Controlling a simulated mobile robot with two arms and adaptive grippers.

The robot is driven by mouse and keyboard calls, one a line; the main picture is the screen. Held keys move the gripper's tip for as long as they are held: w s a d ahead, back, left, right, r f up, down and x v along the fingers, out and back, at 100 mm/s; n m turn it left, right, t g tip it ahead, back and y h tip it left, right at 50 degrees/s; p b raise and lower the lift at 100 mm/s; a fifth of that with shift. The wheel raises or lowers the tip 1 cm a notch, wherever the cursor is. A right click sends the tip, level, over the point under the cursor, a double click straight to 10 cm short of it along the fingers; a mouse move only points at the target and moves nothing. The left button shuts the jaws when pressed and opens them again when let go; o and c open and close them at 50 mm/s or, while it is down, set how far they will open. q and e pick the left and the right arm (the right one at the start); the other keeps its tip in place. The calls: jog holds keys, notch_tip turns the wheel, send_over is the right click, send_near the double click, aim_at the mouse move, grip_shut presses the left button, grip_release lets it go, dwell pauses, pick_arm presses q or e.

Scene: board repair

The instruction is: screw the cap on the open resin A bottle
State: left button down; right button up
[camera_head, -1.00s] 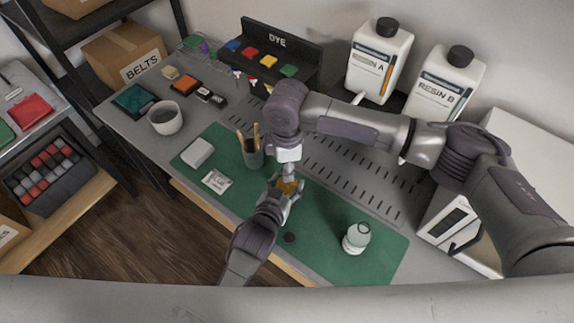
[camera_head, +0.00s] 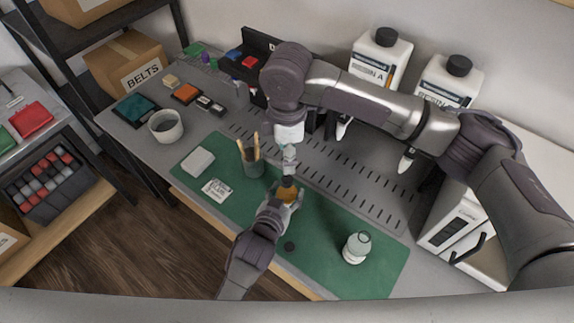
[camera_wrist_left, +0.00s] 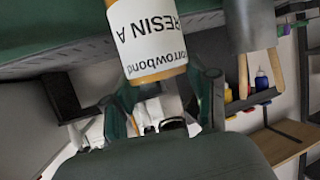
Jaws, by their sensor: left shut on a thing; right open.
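My left gripper (camera_head: 284,199) is shut on a small amber resin A bottle (camera_head: 288,191). In the left wrist view the bottle (camera_wrist_left: 148,38) shows a white label reading RESIN A, upside down; its top is out of view. In the head view something dark shows at the bottle's top; I cannot tell whether it is a cap. My right gripper (camera_head: 289,160) is open, pointing down just above the bottle top. A small black disc (camera_head: 290,245), perhaps a cap, lies on the green mat (camera_head: 325,265).
An open pale glass bottle (camera_head: 357,247) stands at the mat's right. A pencil cup (camera_head: 252,162), white block (camera_head: 198,160) and printed card (camera_head: 217,190) are on its left. Large capped jugs stand behind, the left one (camera_head: 379,60) and RESIN B (camera_head: 447,82).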

jog(key=shift+r, duration=1.45)
pick_arm(q)
jog(key=shift+c, duration=1.2)
grip_release()
jog(key=shift+s, duration=0.1)
jog(key=v, duration=1.2)
jog(key=shift+r, duration=0.1)
